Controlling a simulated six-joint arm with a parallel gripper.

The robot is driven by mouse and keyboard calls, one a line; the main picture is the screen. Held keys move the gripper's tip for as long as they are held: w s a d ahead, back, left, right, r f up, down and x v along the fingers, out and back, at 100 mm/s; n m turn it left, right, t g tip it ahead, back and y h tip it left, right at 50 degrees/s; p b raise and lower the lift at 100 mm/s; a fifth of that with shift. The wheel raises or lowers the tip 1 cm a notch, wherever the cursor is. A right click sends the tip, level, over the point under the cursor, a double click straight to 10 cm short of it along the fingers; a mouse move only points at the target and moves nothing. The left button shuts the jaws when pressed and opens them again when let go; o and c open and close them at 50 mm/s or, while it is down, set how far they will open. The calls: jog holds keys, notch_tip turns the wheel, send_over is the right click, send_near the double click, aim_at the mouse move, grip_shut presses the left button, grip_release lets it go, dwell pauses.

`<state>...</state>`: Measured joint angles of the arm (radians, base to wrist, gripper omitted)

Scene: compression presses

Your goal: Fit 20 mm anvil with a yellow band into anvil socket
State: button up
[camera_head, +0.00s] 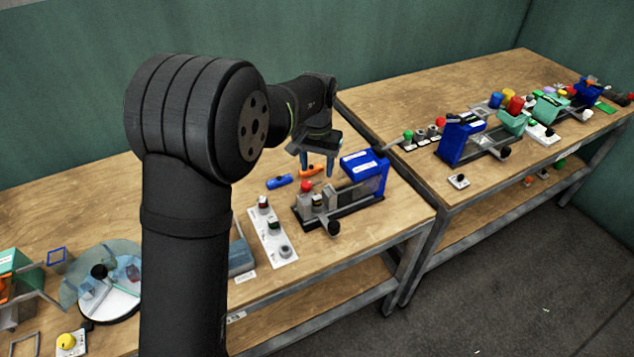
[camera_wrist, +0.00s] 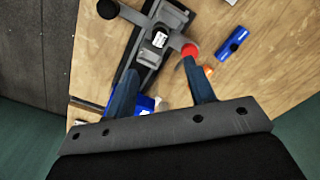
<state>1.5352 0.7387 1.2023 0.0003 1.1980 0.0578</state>
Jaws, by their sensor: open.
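My gripper (camera_head: 318,168) is open and hangs over the near press (camera_head: 342,208), with its fingers pointing down. In the wrist view my open gripper (camera_wrist: 157,66) has the press's dark base (camera_wrist: 131,56) between and beyond its fingers. Nothing shows gripped between them. A dark block with a white label (camera_wrist: 159,39) sits on that base. I cannot make out the anvil socket clearly. A white strip (camera_head: 262,236) left of the press carries several small dark and grey pieces. I cannot make out a yellow band on any of them.
The press has a blue body (camera_head: 372,172), a red knob (camera_wrist: 190,50) and a black knob (camera_wrist: 107,9). A blue piece (camera_head: 279,181) and an orange piece (camera_head: 312,170) lie behind it. A second press (camera_head: 455,139) stands on the far table.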

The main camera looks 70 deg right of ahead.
notch_tip(320, 180, up, 6)
jog(key=r, duration=0.1)
send_over(317, 197)
jog(key=shift+f, duration=0.25)
notch_tip(317, 197, down, 14)
jog(key=shift+f, duration=0.1)
dwell(0.6)
dwell(0.5)
